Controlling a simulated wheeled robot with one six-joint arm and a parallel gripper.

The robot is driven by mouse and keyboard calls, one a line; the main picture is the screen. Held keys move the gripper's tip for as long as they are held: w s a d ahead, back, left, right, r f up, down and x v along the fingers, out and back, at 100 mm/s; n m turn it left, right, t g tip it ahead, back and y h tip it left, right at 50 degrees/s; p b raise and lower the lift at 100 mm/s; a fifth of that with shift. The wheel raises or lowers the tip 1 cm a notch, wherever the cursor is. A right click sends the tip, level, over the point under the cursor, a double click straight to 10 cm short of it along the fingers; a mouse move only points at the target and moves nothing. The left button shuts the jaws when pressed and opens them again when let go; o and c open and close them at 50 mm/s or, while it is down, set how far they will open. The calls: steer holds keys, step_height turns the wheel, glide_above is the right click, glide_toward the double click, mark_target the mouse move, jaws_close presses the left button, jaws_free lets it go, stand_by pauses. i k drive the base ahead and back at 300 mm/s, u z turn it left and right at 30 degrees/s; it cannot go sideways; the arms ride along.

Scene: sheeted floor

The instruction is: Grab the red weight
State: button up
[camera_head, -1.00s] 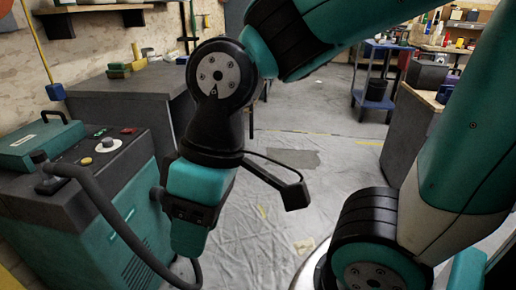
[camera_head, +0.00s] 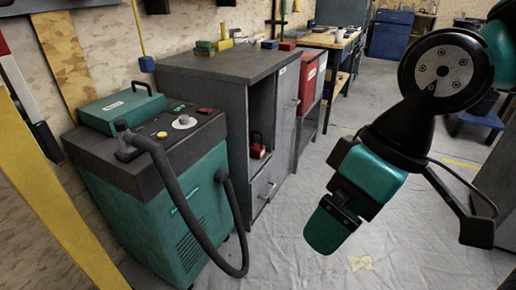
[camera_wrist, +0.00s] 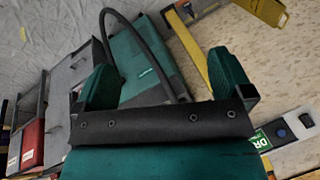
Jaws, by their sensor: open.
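A small red object with a black handle (camera_head: 257,149), which may be the red weight, sits in the open niche of the grey cabinet in the head view. It is small and shaded there, so I cannot be sure what it is. I cannot make it out clearly in the wrist view. My gripper (camera_head: 328,228) hangs over the sheeted floor, right of the cabinet and well apart from the red object. In the wrist view my gripper (camera_wrist: 163,70) shows two teal fingers spread wide with nothing held between them.
A teal machine (camera_head: 180,205) with a looping black hose (camera_head: 185,200) stands at the left, before the grey cabinet (camera_head: 215,72). A red cabinet (camera_head: 311,80) and a workbench stand behind. A yellow post (camera_head: 45,175) is at the near left. Floor is clear in the middle.

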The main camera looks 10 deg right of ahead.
mark_target(256, 150)
steer(key=z, duration=0.6)
steer(key=i, duration=1.6)
steer(key=u, duration=1.65)
steer(key=i, duration=0.5)
